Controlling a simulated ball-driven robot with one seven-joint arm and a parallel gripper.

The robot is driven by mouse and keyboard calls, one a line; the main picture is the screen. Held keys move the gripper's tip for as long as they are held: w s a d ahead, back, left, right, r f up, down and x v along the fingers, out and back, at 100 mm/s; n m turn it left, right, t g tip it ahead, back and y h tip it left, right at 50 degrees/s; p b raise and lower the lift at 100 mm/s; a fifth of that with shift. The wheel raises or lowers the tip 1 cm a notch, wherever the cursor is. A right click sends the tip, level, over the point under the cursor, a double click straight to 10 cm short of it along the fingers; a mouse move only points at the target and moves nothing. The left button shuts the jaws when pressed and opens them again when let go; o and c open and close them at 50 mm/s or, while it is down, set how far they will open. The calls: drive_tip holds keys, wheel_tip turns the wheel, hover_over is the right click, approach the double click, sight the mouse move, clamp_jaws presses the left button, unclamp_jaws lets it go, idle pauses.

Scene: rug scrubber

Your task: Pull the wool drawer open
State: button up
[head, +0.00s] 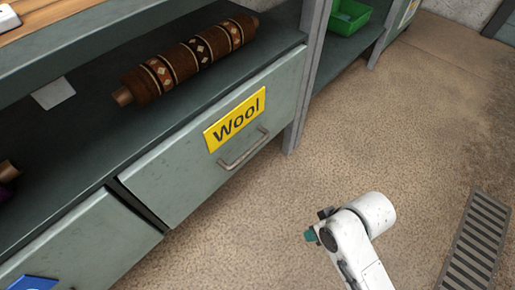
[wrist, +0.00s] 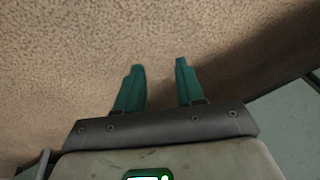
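The wool drawer (head: 205,140) is a grey-green front with a yellow "Wool" label (head: 235,119) and a metal bar handle (head: 244,148) below it. Its front looks flush with the shelf unit, so it appears shut. My gripper (head: 312,235) is to the right of the handle, apart from it, above the floor in the head view. In the wrist view its two teal fingers (wrist: 159,70) stand apart with nothing between them. The handle cannot be clearly made out in the wrist view.
A patterned brown rolled rug (head: 190,58) lies on the shelf above the drawer. Another drawer (head: 85,245) with a blue label is at lower left. A green bin (head: 348,16) sits at the back. A floor grate (head: 478,245) is at right. The brown floor between is clear.

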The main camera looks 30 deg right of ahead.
drive_tip(key=w+a+r+m+t+y+p, duration=0.2)
drive_tip(key=w+a+t+y+p, duration=0.1)
drive_tip(key=w, duration=0.3)
drive_tip(key=m+t+p, duration=0.4)
drive_tip(key=m+t, duration=0.5)
drive_tip(key=m, duration=0.2)
approach(258, 142)
drive_tip(key=x, duration=0.3)
drive_tip(key=b+x, duration=0.1)
drive_tip(key=x, duration=0.2)
drive_tip(key=b+x, duration=0.1)
drive_tip(key=x, duration=0.3)
drive_tip(key=shift+f, duration=0.4)
drive_tip(key=shift+c, duration=0.3)
clamp_jaws()
